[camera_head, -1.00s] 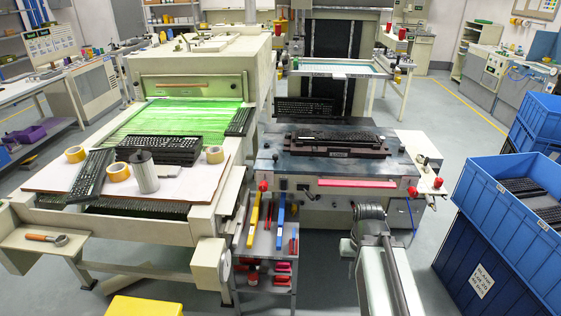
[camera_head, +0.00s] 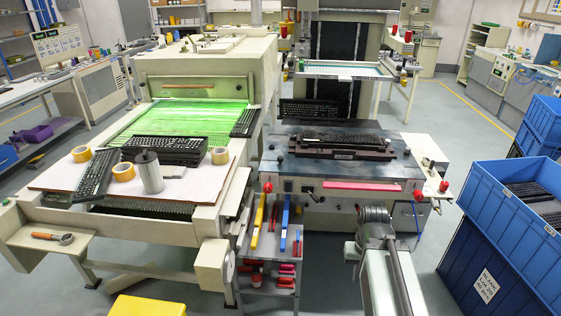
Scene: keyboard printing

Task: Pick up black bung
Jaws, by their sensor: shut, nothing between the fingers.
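I cannot pick out a black bung for certain. A small dark thing (camera_head: 428,163) lies on the pale side shelf (camera_head: 417,149) of the right machine, too small to identify. My arm rises from the bottom edge, right of centre, and its grey joint stands in front of the right machine. The fingers of my gripper cannot be made out; they are out of view or hidden behind the arm.
The right machine (camera_head: 345,185) carries black keyboards (camera_head: 335,138). The left machine (camera_head: 205,85) has keyboards, tape rolls and a metal can (camera_head: 148,172). A tool trolley (camera_head: 266,268) stands between them. Blue crates (camera_head: 490,220) stand at right. Grey floor shows between crates and arm.

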